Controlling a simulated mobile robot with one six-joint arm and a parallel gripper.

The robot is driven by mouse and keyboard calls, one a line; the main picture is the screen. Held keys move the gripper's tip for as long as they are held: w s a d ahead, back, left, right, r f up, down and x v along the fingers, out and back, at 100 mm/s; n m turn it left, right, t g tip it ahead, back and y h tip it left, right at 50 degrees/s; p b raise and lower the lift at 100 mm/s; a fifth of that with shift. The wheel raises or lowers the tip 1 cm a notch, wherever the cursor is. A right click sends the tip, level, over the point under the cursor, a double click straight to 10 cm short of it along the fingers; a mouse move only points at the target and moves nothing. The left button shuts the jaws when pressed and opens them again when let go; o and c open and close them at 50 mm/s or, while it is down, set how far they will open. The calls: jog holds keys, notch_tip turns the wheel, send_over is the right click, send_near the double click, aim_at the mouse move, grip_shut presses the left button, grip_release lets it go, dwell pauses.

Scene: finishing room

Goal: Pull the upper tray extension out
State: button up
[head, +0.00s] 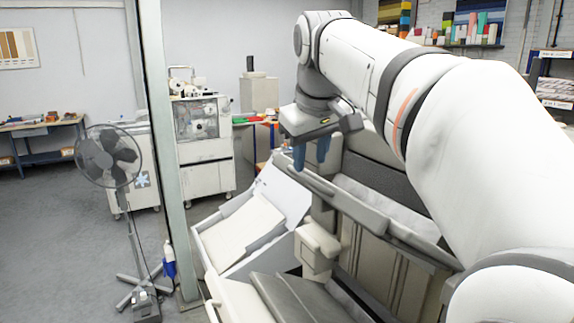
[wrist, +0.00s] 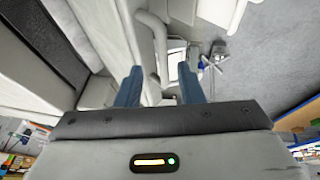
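A large off-white and grey machine (head: 395,270) stands in front of me, below my arm. A pale tilted tray (head: 225,232) with a raised side wall juts from its left side. A darker grey tray surface (head: 290,296) lies lower and nearer. I cannot tell which part is the upper tray extension. My gripper (head: 311,156) points down above the machine's left end, near a grey rail. In the wrist view its two blue fingers (wrist: 159,86) stand apart. A pale curved bar (wrist: 152,40) shows between and beyond them; contact cannot be judged, and nothing is clearly held.
A vertical post (head: 172,150) stands left of the machine, with a pedestal fan (head: 108,158) beyond it. A white cabinet unit (head: 203,145) and a workbench (head: 40,128) are at the back. Open grey floor (head: 60,230) lies to the left.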

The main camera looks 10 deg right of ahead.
aim_at(307, 176)
jog(key=shift+x, duration=1.8)
jog(key=shift+a, duration=0.15)
grip_shut()
jog(key=shift+r, duration=0.1)
